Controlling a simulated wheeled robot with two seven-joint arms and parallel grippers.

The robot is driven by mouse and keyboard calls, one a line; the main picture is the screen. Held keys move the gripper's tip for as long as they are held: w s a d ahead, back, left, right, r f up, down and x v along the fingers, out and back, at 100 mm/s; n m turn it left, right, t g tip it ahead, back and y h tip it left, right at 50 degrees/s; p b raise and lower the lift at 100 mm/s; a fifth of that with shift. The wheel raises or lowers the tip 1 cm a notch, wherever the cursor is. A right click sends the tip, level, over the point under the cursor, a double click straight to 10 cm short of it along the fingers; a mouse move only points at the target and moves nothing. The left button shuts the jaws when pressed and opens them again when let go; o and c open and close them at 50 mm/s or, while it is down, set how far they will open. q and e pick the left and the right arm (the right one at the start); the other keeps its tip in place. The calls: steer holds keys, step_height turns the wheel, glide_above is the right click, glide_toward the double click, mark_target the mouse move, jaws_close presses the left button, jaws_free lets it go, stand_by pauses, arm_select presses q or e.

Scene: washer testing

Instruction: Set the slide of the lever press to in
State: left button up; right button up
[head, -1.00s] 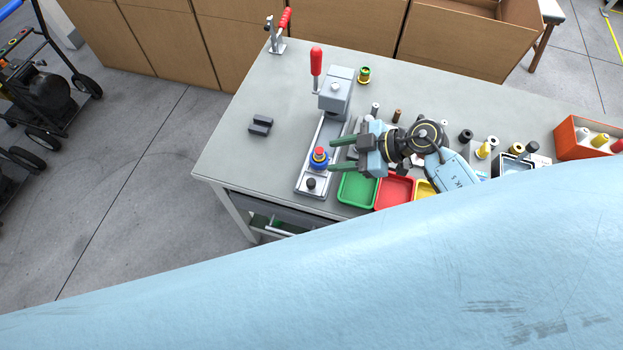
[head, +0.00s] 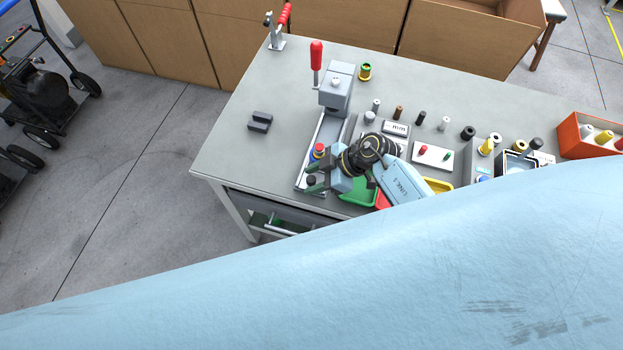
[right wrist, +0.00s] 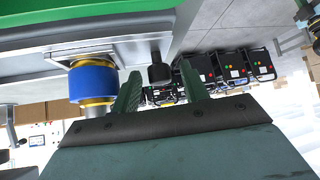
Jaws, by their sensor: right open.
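The lever press (head: 337,92) stands on the workbench, a grey block with a red-handled lever (head: 316,56). Its slide (head: 301,180) is at the near end of the long rail. It carries a blue ring with a red and yellow piece (head: 319,151); the blue ring (right wrist: 93,82) fills the left of the right wrist view. A black knob (head: 311,180) stands at the slide's front end. My right gripper (head: 313,177) is open, with its green fingers on either side of the knob (right wrist: 159,72); contact cannot be told. My left gripper is out of view.
Green (head: 357,191) and yellow (head: 440,186) trays lie right of the rail, partly behind my right arm. Several small cylinders and plates stand further right, beside an orange bin (head: 590,151). A dark block (head: 260,122) lies left of the press, with bare tabletop around it.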

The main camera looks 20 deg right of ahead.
steer(key=shift+w+a+f, duration=0.15)
steer(key=shift+a+f, duration=0.15)
steer(key=shift+a, duration=0.05)
jaws_close()
steer(key=shift+d, duration=0.1)
